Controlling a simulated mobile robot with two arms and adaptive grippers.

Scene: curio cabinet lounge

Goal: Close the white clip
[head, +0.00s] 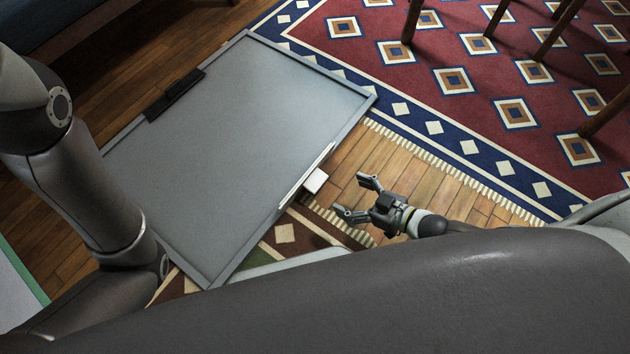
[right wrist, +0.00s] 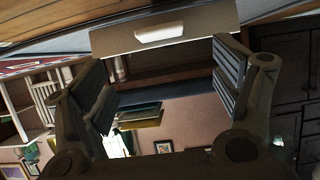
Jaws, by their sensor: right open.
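The white clip (head: 316,181) is a small white block at the right edge of a large grey framed panel (head: 232,115). A thin pale strip runs along the edge beside it. My right gripper (head: 357,197) is open, just right of the clip, its fingers pointing toward the panel, with a small gap between. In the right wrist view the open fingers (right wrist: 165,85) have nothing between them. A pale plate with a white oblong part (right wrist: 160,33) shows beyond them; I cannot tell if this is the clip. My left arm shows in the head view, but its gripper does not.
A black clip-like piece (head: 174,94) sits on the panel's left edge. A red and blue patterned rug (head: 480,85) lies on the wooden floor (head: 420,180), with dark furniture legs (head: 412,20) at the upper right. The panel top is clear.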

